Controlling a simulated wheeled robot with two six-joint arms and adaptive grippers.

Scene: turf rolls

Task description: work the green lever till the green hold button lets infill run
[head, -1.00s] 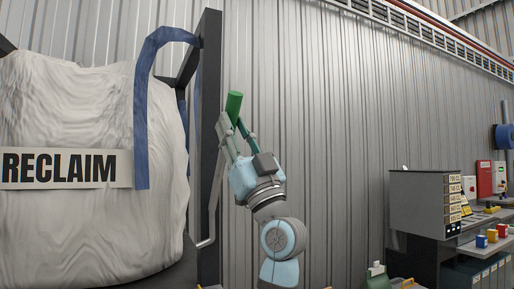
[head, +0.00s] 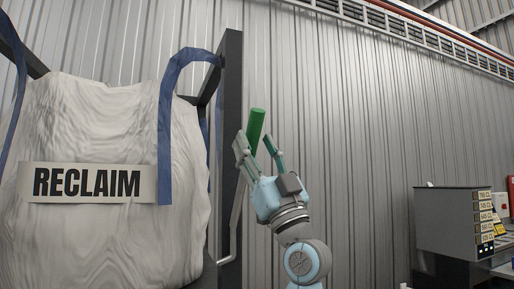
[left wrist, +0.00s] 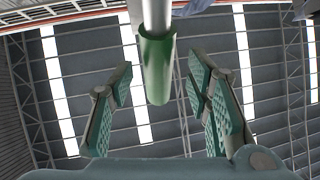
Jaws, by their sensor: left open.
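The green lever's grip (head: 256,127) stands up, slightly tilted, just right of the bag frame's dark post in the head view. My left gripper (head: 255,144) is below it, fingers open, one on each side of the grip's lower end. In the left wrist view the green grip (left wrist: 157,70) on its grey metal rod (left wrist: 156,15) lies between the open fingers (left wrist: 160,90), with gaps visible on both sides. The lever's mount cannot be made out. No green hold button can be made out. My right gripper is not in view.
A large white bag labelled RECLAIM (head: 88,120) hangs at the left with blue straps (head: 165,130). Its dark post (head: 229,160) stands close to my left gripper. A grey cabinet with yellow labels (head: 445,222) is at the lower right. A corrugated wall (head: 370,130) is behind.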

